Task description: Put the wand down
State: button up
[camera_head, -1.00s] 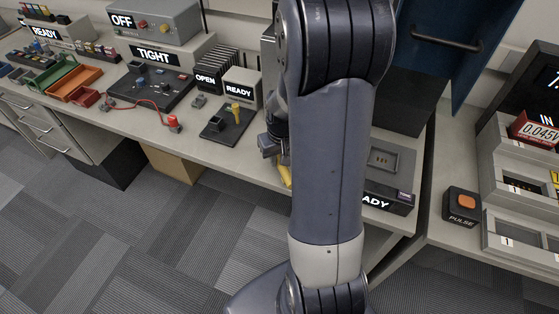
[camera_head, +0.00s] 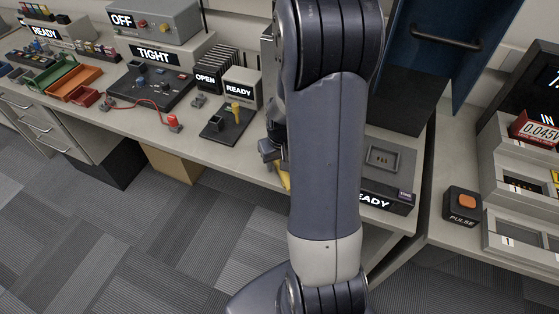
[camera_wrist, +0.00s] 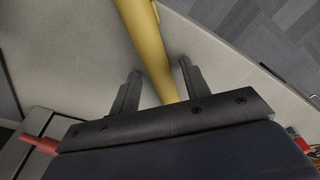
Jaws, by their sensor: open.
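The yellow wand (camera_wrist: 150,45) runs from the top edge of the wrist view down between the two fingers of my gripper (camera_wrist: 160,85). The fingers stand apart, with a gap showing on both sides of the wand. Its lower end is hidden behind the gripper body. In the head view a small yellow piece, seemingly the wand (camera_head: 285,180), shows by the bench's front edge. My gripper (camera_head: 269,152) shows there only in part beside my arm, which hides most of this area. I cannot tell whether the wand rests fully on the bench.
The grey bench (camera_head: 230,165) runs across the view. A black stand with a yellow-topped lever (camera_head: 235,112) and a READY box (camera_head: 241,88) are left of my arm. A tray device (camera_head: 384,160) is to its right. A PULSE button box (camera_head: 462,205) stands farther right.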

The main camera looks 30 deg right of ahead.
dwell(0.3)
notch_tip(320, 180, up, 10)
jog(key=s, duration=0.1)
jog(key=shift+s, duration=0.15)
jog(key=shift+o, duration=0.5)
jog(key=shift+r+p, duration=0.55)
jog(key=shift+p, duration=0.2)
jog(key=f+p, duration=0.4)
jog(key=p, duration=0.1)
jog(key=f+p, duration=0.2)
jog(key=shift+w+d+p, duration=0.25)
jog(key=shift+d+p, duration=0.05)
jog(key=shift+d, duration=0.05)
jog(key=shift+w+a+f+p, duration=0.1)
jog(key=shift+f+p, duration=0.1)
jog(key=shift+f, duration=0.65)
jog(key=shift+w+a+f+p, duration=0.15)
jog(key=shift+f+p, duration=0.1)
jog(key=shift+f, duration=0.65)
jog(key=shift+w+a+f+p, duration=0.1)
jog(key=shift+f+p, duration=0.1)
jog(key=shift+f, duration=0.65)
